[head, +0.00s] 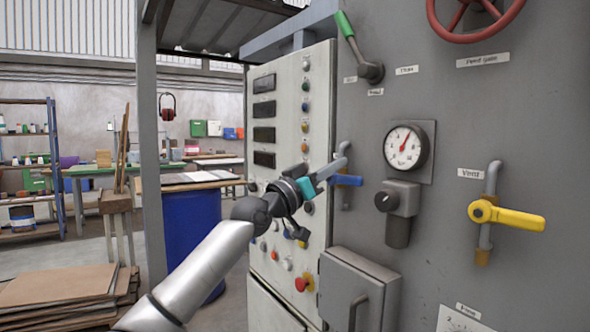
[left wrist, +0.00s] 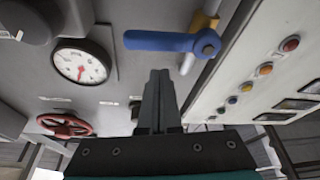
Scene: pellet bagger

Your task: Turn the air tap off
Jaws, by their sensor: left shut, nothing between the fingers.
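A tap with a blue lever handle (head: 348,180) sits on a thin upright pipe on the grey machine panel. I take it for the air tap; I see no readable label by it. The handle points right, across the pipe. In the left wrist view the blue handle (left wrist: 160,41) runs left from its round pivot. My left gripper (head: 343,163) is shut and empty, its tips close to the tap, just above the handle in the head view. In the left wrist view the shut fingertips (left wrist: 159,75) appear just below the handle. I cannot tell whether they touch. My right gripper is not in view.
A pressure gauge (head: 406,147) and a dark knob (head: 387,201) are right of the blue tap. A yellow-handled tap (head: 507,217) is further right. A green-handled lever (head: 346,25) and red wheel (head: 475,15) are above. A button panel (head: 290,120) stands left, a grey box (head: 358,290) below.

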